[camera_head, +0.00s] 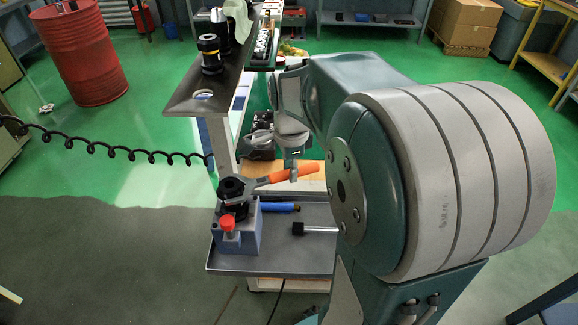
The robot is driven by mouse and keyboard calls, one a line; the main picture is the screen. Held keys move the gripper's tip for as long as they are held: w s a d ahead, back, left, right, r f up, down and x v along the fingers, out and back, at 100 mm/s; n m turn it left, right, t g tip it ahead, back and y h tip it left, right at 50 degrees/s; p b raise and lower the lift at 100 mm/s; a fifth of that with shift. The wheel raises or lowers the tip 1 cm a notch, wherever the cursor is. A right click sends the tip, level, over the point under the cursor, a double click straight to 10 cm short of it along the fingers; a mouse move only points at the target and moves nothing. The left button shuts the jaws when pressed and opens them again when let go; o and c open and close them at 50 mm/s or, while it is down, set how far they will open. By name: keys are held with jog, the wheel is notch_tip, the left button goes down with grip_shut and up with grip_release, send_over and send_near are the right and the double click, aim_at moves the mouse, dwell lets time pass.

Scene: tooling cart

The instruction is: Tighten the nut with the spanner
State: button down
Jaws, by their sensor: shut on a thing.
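The spanner (274,178) has an orange handle and a grey head end. My gripper (293,170) comes down from above and is shut on the orange handle. The spanner lies nearly level, its head pointing left at the black round nut and holder (233,188). The head reaches the right side of that black part; I cannot tell if its jaws are seated around the nut. The black part sits on top of a blue-grey fixture block (246,235) with a red knob (228,224) in front.
The fixture stands on the left of a grey cart tray (290,263). A blue-handled tool (283,207) and a black-headed hammer (298,229) lie right of it. A dark upper shelf (200,97) with black tool holders (210,55) is behind. My arm covers the right side.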

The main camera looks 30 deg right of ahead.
jog(key=shift+s+a+m, duration=0.1)
jog(key=shift+s+m, duration=0.2)
jog(key=shift+s+a+m, duration=0.2)
jog(key=shift+s+m, duration=0.4)
jog(key=shift+s, duration=0.05)
dwell(0.5)
jog(key=shift+s+a+m, duration=0.35)
jog(key=shift+s+m, duration=0.25)
jog(key=shift+s, duration=0.05)
jog(key=shift+s, duration=0.15)
jog(key=shift+s, duration=0.15)
jog(key=shift+s+d, duration=0.15)
